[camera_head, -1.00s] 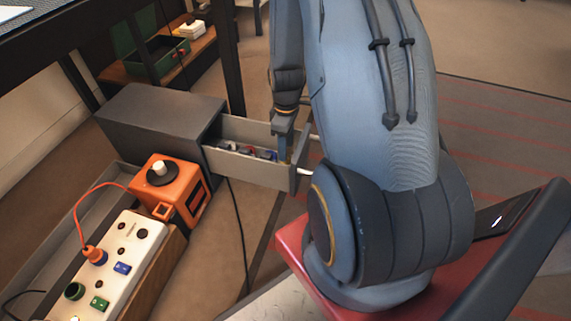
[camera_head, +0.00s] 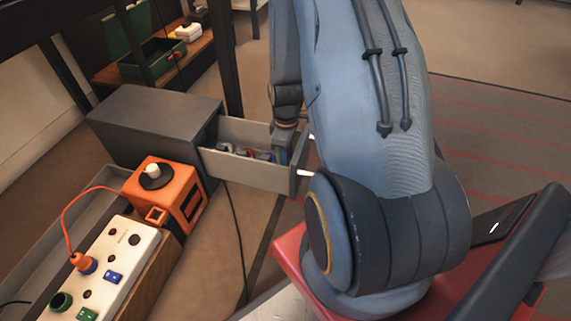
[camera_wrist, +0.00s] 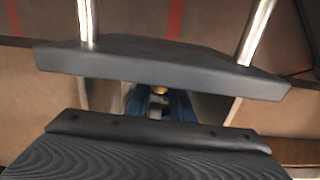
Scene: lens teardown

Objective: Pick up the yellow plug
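My gripper (camera_head: 284,143) reaches down into the front end of an open grey drawer (camera_head: 245,170), with its tips hidden behind the drawer wall. A small yellowish spot (camera_wrist: 159,90), perhaps the yellow plug, shows between blue parts low in the drawer. Most of it is hidden, and whether the fingers touch it cannot be made out. No yellow plug can be told apart in the head view.
Several small red, white and blue items (camera_head: 240,151) lie in the drawer. The drawer cabinet (camera_head: 155,125) stands behind it. An orange box (camera_head: 165,200) with a white knob and a white socket panel (camera_head: 120,255) are at left. A dark cable runs down the floor.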

